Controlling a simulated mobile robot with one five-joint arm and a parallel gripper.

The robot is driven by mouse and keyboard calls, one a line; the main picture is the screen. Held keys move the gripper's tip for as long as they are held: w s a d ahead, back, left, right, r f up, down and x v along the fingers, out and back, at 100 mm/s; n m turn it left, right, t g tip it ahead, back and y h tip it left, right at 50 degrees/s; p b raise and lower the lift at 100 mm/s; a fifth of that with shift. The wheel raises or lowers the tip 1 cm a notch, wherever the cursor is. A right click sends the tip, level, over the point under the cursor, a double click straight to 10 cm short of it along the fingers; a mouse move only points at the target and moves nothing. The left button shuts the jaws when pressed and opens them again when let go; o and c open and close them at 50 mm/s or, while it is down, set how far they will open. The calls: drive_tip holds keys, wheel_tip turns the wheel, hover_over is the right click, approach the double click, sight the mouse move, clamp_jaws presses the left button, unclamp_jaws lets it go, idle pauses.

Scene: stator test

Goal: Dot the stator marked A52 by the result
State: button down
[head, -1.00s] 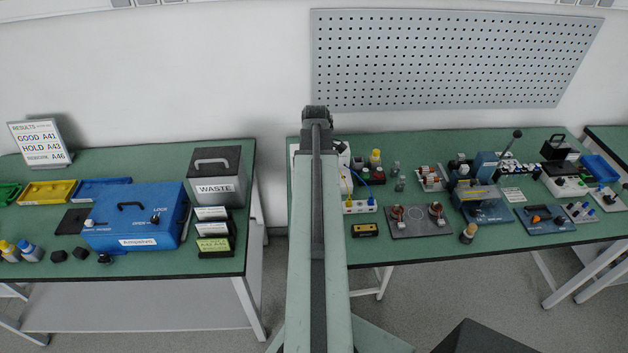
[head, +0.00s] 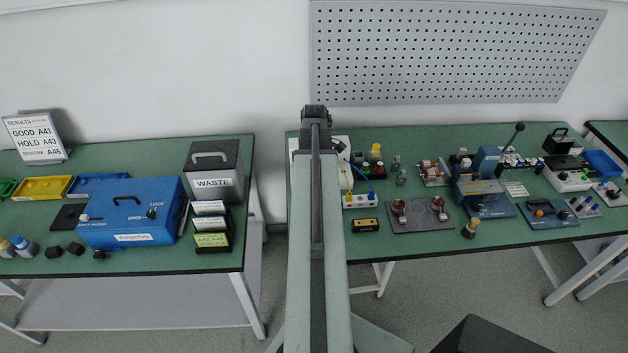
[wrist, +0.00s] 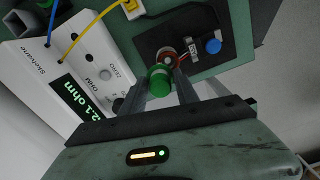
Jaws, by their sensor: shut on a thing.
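In the wrist view, my gripper (wrist: 162,88) is shut on a green round-topped piece (wrist: 160,78), seen end-on. It hangs over a dark tray (wrist: 232,28) where a blue-topped piece (wrist: 213,46) stands. The results sign (head: 37,138) reads GOOD A41, HOLD A43, REWORK A46. I cannot see A52 anywhere.
The white ohm meter (wrist: 75,75) lies left of my gripper and reads 2.1 ohm, with yellow and blue leads. In the head view, a lever press (head: 483,180) stands right of the plate. A blue box (head: 130,213) and a waste bin (head: 214,170) stand on the left table.

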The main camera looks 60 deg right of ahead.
drive_tip(key=shift+f+b, duration=0.7)
idle(0.5)
wheel_tip(320, 180, up, 6)
drive_tip(key=p, duration=0.6)
drive_tip(key=shift+r, duration=0.1)
